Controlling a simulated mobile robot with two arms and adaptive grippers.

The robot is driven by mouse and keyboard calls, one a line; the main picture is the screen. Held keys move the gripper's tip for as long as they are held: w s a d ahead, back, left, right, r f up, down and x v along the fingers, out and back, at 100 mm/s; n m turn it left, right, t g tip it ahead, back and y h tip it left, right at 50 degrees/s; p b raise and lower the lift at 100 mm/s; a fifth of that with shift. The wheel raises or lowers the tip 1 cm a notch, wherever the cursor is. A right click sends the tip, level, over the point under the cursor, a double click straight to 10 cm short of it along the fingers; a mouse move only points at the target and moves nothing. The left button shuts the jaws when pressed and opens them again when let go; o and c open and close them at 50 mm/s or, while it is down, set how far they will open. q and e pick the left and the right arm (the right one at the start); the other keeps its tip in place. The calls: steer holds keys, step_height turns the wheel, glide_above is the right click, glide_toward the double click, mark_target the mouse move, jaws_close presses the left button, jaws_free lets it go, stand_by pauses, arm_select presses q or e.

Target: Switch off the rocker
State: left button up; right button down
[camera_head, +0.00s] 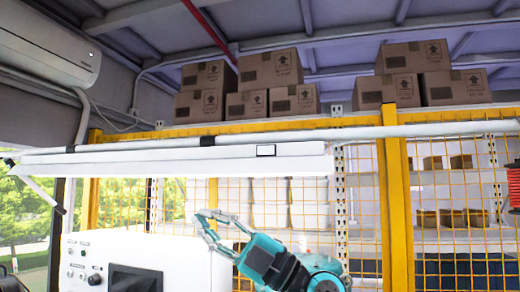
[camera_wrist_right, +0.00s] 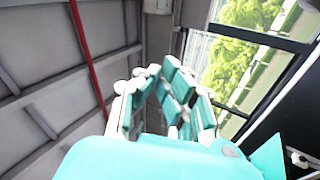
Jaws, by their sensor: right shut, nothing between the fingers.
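A white control box (camera_head: 190,250) stands at the lower left in the head view, with a dark recessed screen (camera_head: 134,280) on its front. Small knobs and switches (camera_head: 84,270) sit on the panel left of the screen. They are too small for me to tell which one is the rocker or how it is set. My right gripper (camera_head: 207,217) is in front of the box's upper right part, shut and empty, above and to the right of the switches. Its teal-padded fingers (camera_wrist_right: 155,75) also show in the right wrist view. My left gripper is not in view.
A white bar-like lamp or rail (camera_head: 240,160) runs across above the box. A yellow mesh fence (camera_head: 395,210) stands behind, with shelves beyond it and cardboard boxes (camera_head: 270,70) on top. In the wrist view, a dark surface with a small knob (camera_wrist_right: 298,159) is at the lower right.

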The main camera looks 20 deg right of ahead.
steer(key=s+d+r+m+t+h, duration=0.1)
steer(key=d+r+m+t+h, duration=0.3)
steer(key=d+r+h, duration=0.8)
steer(key=d+r, duration=0.3)
steer(key=d, duration=0.1)
steer(key=shift+s+d+m+t+h, duration=0.2)
steer(key=shift+s+m+t+h, duration=0.15)
steer(key=shift+m+t+h, duration=0.05)
